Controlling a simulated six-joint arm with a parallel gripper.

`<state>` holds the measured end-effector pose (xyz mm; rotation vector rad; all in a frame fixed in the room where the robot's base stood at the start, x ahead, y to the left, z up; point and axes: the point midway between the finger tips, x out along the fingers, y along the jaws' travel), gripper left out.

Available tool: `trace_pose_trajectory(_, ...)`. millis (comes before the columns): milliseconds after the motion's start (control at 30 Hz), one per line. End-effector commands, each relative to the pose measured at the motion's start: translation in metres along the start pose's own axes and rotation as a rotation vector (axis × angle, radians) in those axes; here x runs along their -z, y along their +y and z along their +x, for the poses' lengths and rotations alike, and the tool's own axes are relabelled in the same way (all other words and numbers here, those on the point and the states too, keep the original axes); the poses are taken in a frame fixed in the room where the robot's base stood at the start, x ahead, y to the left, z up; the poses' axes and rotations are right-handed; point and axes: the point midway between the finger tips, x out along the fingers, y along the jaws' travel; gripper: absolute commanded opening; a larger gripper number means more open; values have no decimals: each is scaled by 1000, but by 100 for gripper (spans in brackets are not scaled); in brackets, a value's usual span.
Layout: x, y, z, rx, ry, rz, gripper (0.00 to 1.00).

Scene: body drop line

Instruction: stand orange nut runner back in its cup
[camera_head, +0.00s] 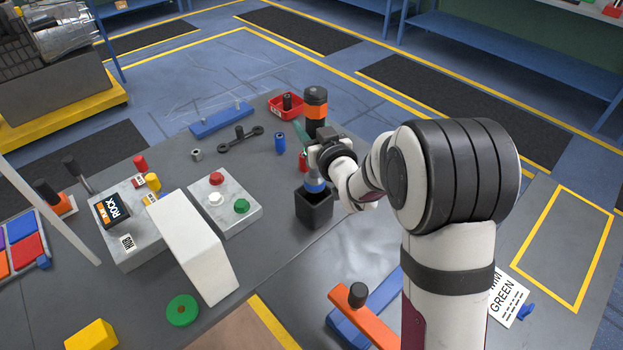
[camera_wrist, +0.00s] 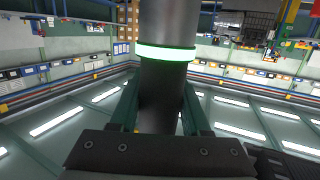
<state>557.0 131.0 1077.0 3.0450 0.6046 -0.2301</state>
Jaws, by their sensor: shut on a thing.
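The orange nut runner (camera_head: 316,110) is black with an orange band. It stands upright in the jaws of my gripper (camera_head: 306,141). In the wrist view, the dark shaft of the nut runner (camera_wrist: 167,100) runs up between my two green fingers, with a lit green ring above them. The fingers are shut on it. A square black cup (camera_head: 314,211) stands on the table in front of and below my gripper. A blue piece with a dark top (camera_head: 314,184) shows at its mouth. My wrist hides part of the space between them, and the nut runner's lower end is hidden.
A red bin (camera_head: 287,112) is behind the gripper to the left. A blue cylinder (camera_head: 280,143) and a dark wrench (camera_head: 240,138) lie left. A button box (camera_head: 227,217) is left of the cup. The table (camera_head: 270,250) is bare near the cup's front left.

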Motion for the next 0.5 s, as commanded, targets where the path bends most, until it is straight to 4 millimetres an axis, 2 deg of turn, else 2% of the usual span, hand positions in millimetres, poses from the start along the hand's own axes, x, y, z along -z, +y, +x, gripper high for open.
trace_pose_trajectory(33,-12,0,3,1,0,0,0)
trace_pose_trajectory(200,-46,0,8,1,3,-1,0)
trace_pose_trajectory(500,-80,0,13,1,3,-2,0)
